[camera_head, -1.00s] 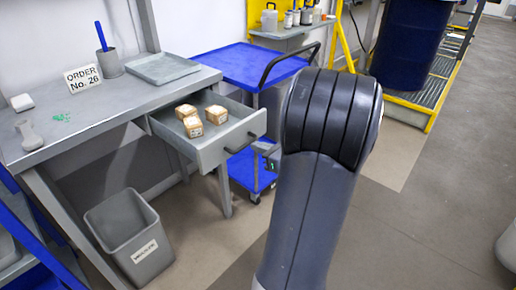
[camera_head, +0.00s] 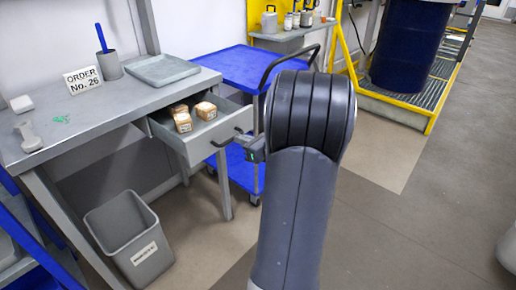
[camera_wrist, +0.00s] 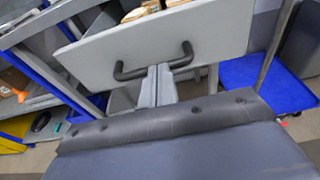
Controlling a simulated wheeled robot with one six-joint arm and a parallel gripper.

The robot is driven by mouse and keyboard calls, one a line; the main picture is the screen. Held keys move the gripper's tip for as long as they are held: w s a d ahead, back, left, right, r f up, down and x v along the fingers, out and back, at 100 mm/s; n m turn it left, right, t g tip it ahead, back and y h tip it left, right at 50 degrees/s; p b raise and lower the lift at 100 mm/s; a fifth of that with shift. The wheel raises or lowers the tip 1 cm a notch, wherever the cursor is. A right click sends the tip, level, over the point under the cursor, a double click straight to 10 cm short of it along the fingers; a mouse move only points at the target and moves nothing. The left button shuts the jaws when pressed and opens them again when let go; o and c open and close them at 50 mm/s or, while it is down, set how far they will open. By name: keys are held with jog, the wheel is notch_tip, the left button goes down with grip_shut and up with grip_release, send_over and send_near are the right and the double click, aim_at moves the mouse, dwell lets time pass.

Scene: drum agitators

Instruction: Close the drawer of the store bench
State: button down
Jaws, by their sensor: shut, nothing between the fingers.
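The store bench (camera_head: 95,112) stands at the left in the head view. Its grey drawer (camera_head: 208,142) is partly open, with small tan boxes (camera_head: 206,110) inside. The drawer front fills the upper middle of the wrist view (camera_wrist: 215,35), with its dark bar handle (camera_wrist: 130,75) across it. My gripper (camera_wrist: 159,70) is shut and empty, its fingertips at the drawer front by the middle of the handle. Whether they touch the front is unclear. In the head view my gripper (camera_head: 249,146) shows in part beside the drawer, partly hidden by my arm.
A blue cart (camera_head: 255,65) stands close behind the drawer. A grey waste bin (camera_head: 130,238) is on the floor before the bench. A blue drum (camera_head: 405,45) stands on a yellow-edged platform at the back right.

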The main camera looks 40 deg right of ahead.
aim_at(199, 125)
jog(key=r+x, duration=0.1)
jog(key=x, duration=0.5)
jog(key=r+x, duration=0.1)
jog(key=x, duration=0.6)
jog(key=w+r+x, duration=0.1)
jog(key=r+x, duration=0.1)
jog(key=x, duration=0.5)
jog(key=shift+w+d, duration=0.1)
jog(key=shift+w, duration=0.05)
jog(key=shift+w+p, duration=0.3)
jog(key=shift+w+r, duration=0.1)
jog(key=shift+r, duration=0.2)
